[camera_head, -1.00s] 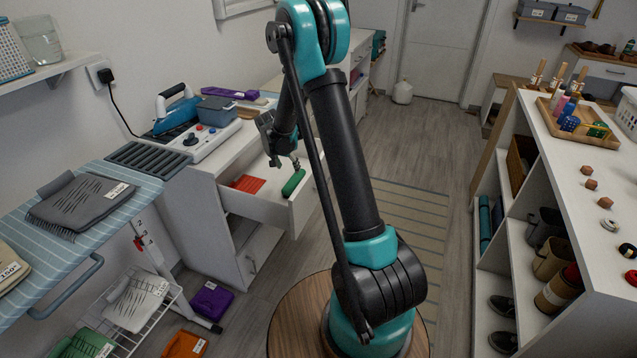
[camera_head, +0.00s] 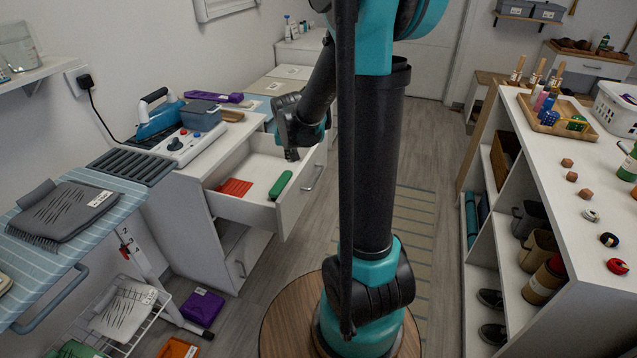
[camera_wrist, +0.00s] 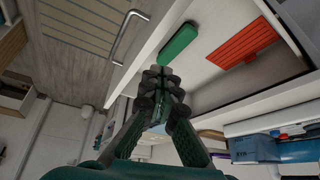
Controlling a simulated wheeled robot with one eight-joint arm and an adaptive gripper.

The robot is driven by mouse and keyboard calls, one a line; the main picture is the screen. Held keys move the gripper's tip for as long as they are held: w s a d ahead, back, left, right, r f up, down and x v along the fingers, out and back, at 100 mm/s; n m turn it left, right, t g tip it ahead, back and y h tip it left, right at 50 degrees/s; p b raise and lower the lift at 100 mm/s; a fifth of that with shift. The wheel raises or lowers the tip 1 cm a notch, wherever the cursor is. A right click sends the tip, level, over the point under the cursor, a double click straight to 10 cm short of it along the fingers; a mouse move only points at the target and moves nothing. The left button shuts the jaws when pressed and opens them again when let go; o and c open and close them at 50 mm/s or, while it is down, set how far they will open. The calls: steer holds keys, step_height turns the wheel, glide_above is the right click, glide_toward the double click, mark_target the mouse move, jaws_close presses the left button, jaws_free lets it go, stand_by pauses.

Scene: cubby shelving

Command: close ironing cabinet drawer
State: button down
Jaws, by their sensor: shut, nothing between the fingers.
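The ironing cabinet drawer (camera_head: 243,209) is pulled well out of the white cabinet (camera_head: 188,222) under the iron. It holds a red slatted piece (camera_head: 235,187) and a green oblong item (camera_head: 280,185); both also show in the wrist view, the red piece (camera_wrist: 243,46) and the green item (camera_wrist: 179,45). The drawer front carries a metal bar handle (camera_head: 314,178), seen also in the wrist view (camera_wrist: 130,37). My gripper (camera_head: 292,154) is over the drawer's far side, near the front panel. In the wrist view my gripper's fingertips (camera_wrist: 160,77) are together and empty. Contact with the drawer cannot be told.
A blue iron (camera_head: 157,115) and a grey box (camera_head: 201,115) stand on the cabinet top. A striped ironing board (camera_head: 110,225) is at left. White shelving (camera_head: 530,190) with a crowded top runs along the right. Open floor with a striped rug (camera_head: 415,225) lies between.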

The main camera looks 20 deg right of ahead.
steer(key=s+d+f+m+g+y, duration=0.1)
steer(key=s+d, duration=0.1)
steer(key=s, duration=0.7)
steer(key=s+d+m, duration=0.1)
steer(key=s+d, duration=0.1)
steer(key=s, duration=0.7)
steer(key=w+d+f+m+g+y, duration=0.1)
steer(key=w+d+m, duration=0.4)
steer(key=w+m, duration=0.4)
steer(key=w+d+f+m+g+y, duration=0.1)
steer(key=w+d+f+m+g, duration=0.1)
steer(key=w+d+m, duration=0.7)
steer(key=w+a+f+m, duration=0.1)
steer(key=a+f+m, duration=0.1)
steer(key=a+f, duration=0.6)
steer(key=shift+x, duration=1.05)
